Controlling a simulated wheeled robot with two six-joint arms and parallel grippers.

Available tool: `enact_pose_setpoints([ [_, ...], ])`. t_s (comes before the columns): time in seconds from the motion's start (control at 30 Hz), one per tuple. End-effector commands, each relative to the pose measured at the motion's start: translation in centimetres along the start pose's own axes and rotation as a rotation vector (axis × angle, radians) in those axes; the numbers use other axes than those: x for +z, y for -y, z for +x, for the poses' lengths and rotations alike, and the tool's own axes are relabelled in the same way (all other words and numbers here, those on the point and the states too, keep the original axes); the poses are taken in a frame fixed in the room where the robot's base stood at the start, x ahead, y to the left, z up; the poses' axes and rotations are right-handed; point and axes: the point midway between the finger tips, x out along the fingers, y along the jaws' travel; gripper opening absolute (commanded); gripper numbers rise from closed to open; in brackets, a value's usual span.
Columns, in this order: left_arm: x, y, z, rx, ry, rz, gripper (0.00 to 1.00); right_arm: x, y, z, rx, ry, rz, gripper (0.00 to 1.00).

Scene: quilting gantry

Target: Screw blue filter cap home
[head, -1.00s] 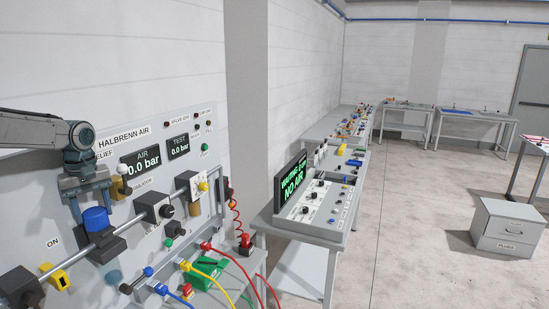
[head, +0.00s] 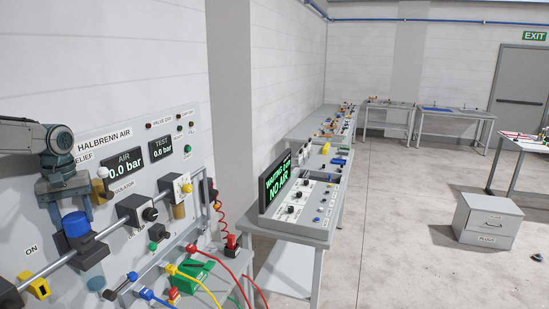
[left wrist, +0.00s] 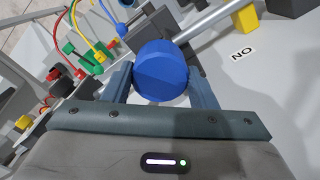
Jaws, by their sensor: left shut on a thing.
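The blue filter cap (head: 77,228) sits on top of the filter block on the pipe, on the HALBRENN AIR panel (head: 120,140) at the left. A clear bowl (head: 94,277) hangs below the block. My left gripper (head: 70,211) comes down from above with one finger on each side of the cap. In the left wrist view, the blue cap (left wrist: 160,70) lies between the two fingers, which are shut on it. Whether the cap's thread is fully seated cannot be seen. My right gripper is not in view.
A yellow valve piece (head: 38,288) is on the pipe to the left, and the regulator (head: 137,211) is to the right. Red, yellow and blue hoses run below. A console (head: 298,198) reading NO AIR stands to the right, with open floor beyond.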

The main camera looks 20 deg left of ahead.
Motion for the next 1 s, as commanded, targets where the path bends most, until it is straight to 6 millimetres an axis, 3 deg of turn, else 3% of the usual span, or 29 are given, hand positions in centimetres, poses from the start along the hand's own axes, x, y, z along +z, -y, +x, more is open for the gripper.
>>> enact_pose_setpoints([
  [0.3, -0.11, -0.18, -0.19, 0.006, -0.007, 0.02, 0.2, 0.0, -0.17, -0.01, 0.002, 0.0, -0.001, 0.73],
  [0.43, -0.13, -0.16, -0.21, 0.006, -0.008, 0.125, 0.21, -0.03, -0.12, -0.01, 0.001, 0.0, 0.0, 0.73],
  [0.6, -0.14, -0.14, -0.3, 0.005, -0.009, 0.297, 0.0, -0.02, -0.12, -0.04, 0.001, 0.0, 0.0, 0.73],
  [1.0, -0.29, -0.13, -0.61, 0.006, -0.014, 0.36, 0.0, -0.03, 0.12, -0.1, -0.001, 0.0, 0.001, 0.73],
])
